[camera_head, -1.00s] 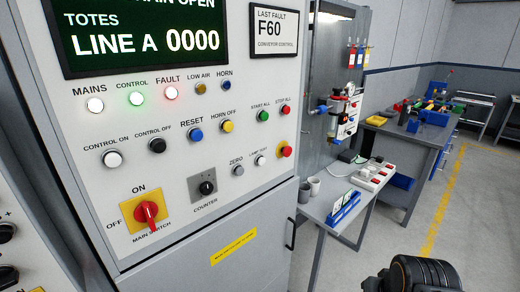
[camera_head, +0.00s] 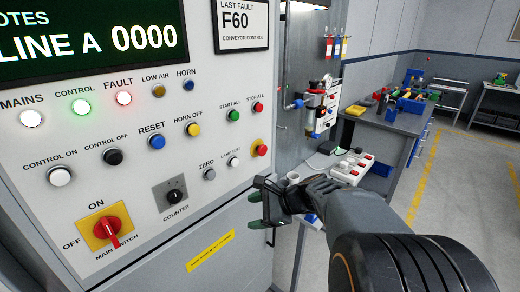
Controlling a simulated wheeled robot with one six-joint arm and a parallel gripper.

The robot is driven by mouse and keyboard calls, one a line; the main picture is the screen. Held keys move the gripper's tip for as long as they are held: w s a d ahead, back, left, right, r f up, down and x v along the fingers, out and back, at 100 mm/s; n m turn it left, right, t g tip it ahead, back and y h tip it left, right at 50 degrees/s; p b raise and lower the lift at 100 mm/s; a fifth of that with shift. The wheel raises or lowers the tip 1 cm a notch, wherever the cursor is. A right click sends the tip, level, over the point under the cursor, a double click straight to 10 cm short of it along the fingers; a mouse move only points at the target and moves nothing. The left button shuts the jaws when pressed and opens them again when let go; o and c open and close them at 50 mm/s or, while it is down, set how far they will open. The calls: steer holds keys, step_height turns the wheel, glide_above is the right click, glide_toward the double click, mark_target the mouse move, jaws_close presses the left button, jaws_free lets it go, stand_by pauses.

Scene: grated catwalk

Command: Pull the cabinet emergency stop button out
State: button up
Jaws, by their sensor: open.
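The cabinet emergency stop button (camera_head: 261,150) is a red mushroom head on a yellow plate, at the right edge of the grey control panel, below the green and red START ALL and STOP ALL buttons. My gripper (camera_head: 256,210) is open and empty, with its dark green-tipped fingers pointing left. In the picture it is below the button and apart from it, in front of the cabinet's lower right edge. Whether the button is pressed in or out cannot be told.
A red main switch (camera_head: 109,231) sits at the panel's lower left, with several lamps and buttons above. Right of the cabinet stands a small table with a white socket strip (camera_head: 352,168) and cups. A workbench (camera_head: 385,122) stands behind; the floor at right is clear.

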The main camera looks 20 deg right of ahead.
steer(key=w+d+r+m+t, duration=0.3)
steer(key=w+d+m+t, duration=0.2)
steer(key=d+m, duration=0.2)
steer(key=m+t+h+p, duration=0.1)
steer(key=m+t, duration=0.3)
steer(key=m, duration=0.3)
glide_toward(264, 152)
steer(key=shift+t, duration=0.3)
steer(key=p+x, duration=0.1)
steer(key=x, duration=0.3)
steer(key=p+x, duration=0.1)
steer(key=x, duration=0.4)
steer(key=shift+w+a+f, duration=0.1)
steer(key=shift+a+f, duration=0.1)
steer(key=shift+a, duration=0.05)
steer(key=shift+w+a+p, duration=0.25)
steer(key=shift+w+p, duration=0.05)
steer(key=shift+w, duration=0.35)
steer(key=shift+c, duration=0.4)
